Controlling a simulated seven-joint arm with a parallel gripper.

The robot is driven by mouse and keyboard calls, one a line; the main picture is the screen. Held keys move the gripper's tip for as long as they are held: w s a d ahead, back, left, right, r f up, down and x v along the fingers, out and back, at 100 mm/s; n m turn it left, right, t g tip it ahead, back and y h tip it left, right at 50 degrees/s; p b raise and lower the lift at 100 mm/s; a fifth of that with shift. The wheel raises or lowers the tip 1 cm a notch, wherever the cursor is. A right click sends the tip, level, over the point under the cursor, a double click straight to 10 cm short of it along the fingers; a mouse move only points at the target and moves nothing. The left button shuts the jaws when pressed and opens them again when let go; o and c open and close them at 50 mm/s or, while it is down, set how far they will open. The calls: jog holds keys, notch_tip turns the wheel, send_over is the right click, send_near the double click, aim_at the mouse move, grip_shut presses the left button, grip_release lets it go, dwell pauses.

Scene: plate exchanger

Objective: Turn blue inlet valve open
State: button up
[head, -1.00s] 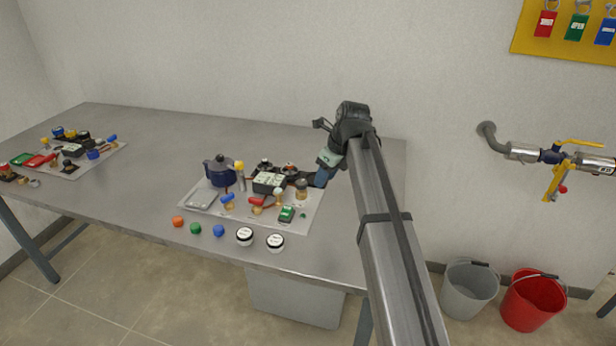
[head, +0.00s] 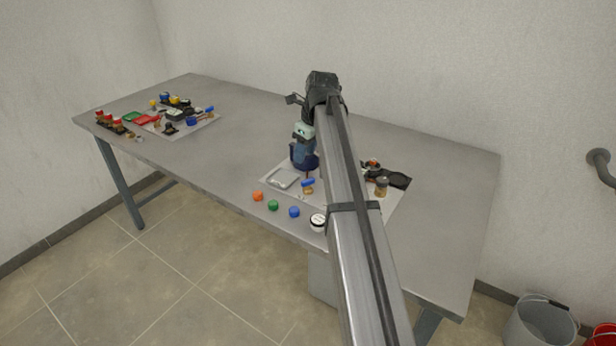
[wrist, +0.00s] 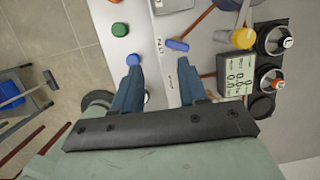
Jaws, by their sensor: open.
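The blue-handled valve (head: 308,184) stands on the near part of the light panel (head: 265,179) in the head view, its handle across a brass-coloured body. In the wrist view the blue handle (wrist: 177,45) lies just beyond my fingertips, tilted slightly. My gripper (wrist: 159,64) is open with two blue fingers spread apart and nothing between them but panel surface. The handle is ahead of the right finger, apart from it as far as I can tell. In the head view my gripper is over the panel, and my arm hides much of the panel's right part.
Orange (head: 257,196), green (head: 273,205) and blue (head: 294,212) caps lie along the table's near edge. Another panel (head: 205,125) with parts is at the far left; table between is clear.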

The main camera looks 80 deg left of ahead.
aim_at(308, 180)
jog(key=a+r+n+t+h, duration=0.2)
jog(key=a+n, duration=0.3)
jog(key=n, duration=0.2)
jog(key=f+n, duration=0.2)
jog(key=f, duration=0.2)
jog(key=w+d+f+n, duration=0.1)
jog(key=f+n, duration=0.1)
jog(key=f, duration=0.3)
jog(key=f+n, duration=0.2)
jog(key=f, duration=0.3)
jog(key=shift+w+d, duration=0.2)
grip_shut()
